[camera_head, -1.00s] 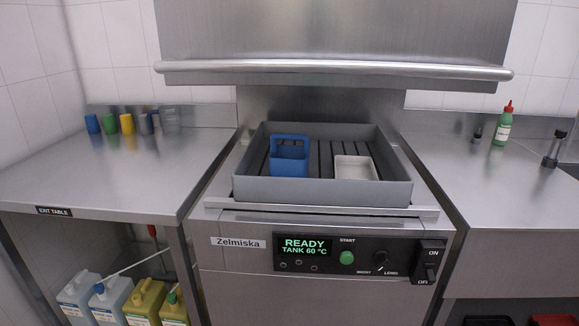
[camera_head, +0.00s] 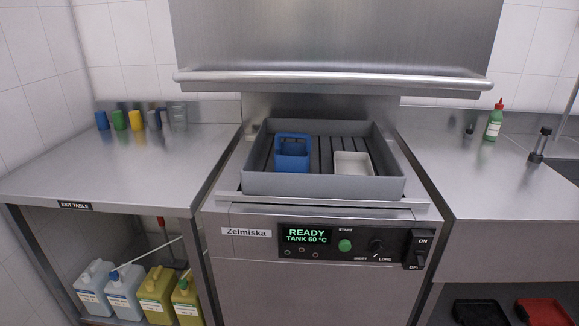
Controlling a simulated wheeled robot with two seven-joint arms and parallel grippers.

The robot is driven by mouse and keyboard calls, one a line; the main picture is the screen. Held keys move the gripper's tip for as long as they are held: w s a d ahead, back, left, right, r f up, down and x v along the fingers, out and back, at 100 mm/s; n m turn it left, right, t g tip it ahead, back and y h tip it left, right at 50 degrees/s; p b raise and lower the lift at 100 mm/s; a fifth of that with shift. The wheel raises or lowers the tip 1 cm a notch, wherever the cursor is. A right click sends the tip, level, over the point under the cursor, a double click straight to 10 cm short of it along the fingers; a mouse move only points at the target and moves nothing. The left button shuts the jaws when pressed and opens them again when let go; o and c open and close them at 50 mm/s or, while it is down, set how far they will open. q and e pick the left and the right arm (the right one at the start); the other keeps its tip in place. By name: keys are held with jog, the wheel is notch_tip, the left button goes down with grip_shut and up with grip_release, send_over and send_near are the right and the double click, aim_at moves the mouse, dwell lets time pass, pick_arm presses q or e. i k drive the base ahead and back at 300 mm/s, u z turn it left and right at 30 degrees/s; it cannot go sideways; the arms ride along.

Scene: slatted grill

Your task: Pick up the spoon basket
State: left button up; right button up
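A blue open-topped basket (camera_head: 293,153) stands in the left half of a grey slatted tray (camera_head: 322,186) on the machine. I cannot see any spoons in it, so I cannot tell for sure that it is the spoon basket. A low white container (camera_head: 353,164) sits to its right in the same tray, with a gap between them. Neither of my grippers is in the head view.
The raised steel hood with its bar (camera_head: 330,82) hangs above and behind the tray. The left exit table (camera_head: 120,165) is clear except for several cups (camera_head: 137,120) at its back. A green bottle (camera_head: 494,122) stands on the right counter.

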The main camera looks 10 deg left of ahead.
aim_at(288, 157)
jog(key=u, duration=1.35)
jog(key=i, duration=1)
jog(key=z, duration=0.1)
